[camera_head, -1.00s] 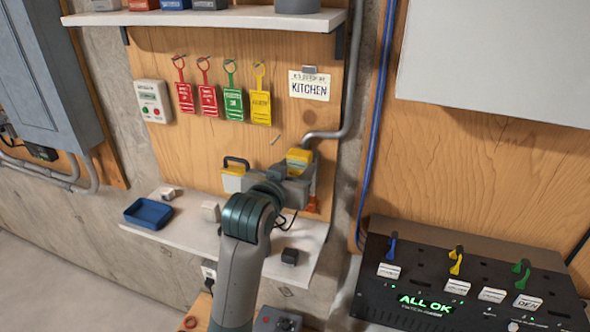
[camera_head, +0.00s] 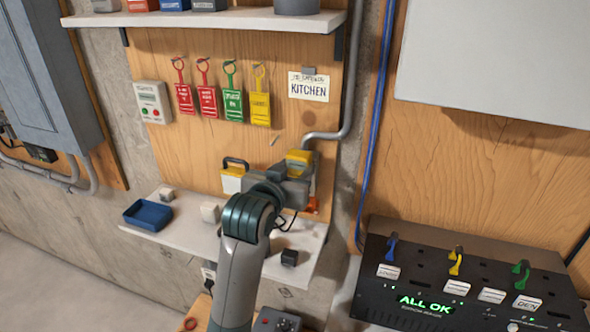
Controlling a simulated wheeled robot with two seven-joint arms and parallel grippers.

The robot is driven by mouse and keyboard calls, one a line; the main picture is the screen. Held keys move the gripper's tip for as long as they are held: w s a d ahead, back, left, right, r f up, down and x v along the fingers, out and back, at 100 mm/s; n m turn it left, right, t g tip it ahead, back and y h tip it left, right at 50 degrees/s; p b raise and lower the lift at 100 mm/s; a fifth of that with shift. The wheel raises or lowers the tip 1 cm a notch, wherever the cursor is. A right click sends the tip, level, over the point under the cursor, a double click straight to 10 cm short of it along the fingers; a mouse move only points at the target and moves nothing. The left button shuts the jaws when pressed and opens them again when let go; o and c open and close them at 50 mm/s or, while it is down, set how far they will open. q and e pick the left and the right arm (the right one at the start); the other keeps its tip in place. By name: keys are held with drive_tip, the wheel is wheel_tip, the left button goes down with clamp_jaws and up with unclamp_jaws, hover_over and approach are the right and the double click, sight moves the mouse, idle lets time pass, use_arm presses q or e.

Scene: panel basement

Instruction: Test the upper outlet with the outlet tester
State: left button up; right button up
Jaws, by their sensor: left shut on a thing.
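My left gripper (camera_head: 290,178) reaches up from the bottom of the head view to the lower right of the wooden board, where a metal conduit ends. It is shut on a small yellow and grey thing (camera_head: 299,157), which looks like the outlet tester. The gripper and wrist cover most of it and the wall behind. I cannot see the upper outlet, or whether the tester touches it. A pale outlet plate (camera_head: 209,272) shows partly below the lower shelf, left of my arm. My right gripper is not in view.
The lower shelf (camera_head: 190,232) holds a blue tray (camera_head: 148,214) and small blocks. A yellow-and-white device (camera_head: 232,178) with a dark handle stands left of my gripper. Coloured tags (camera_head: 232,100) and a KITCHEN card (camera_head: 309,86) hang above. A black panel (camera_head: 470,285) reads ALL OK.

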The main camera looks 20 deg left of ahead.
use_arm(q)
drive_tip(key=shift+w, duration=0.1)
idle(0.3)
drive_tip(key=o, duration=1.3)
drive_tip(key=shift+c, duration=0.2)
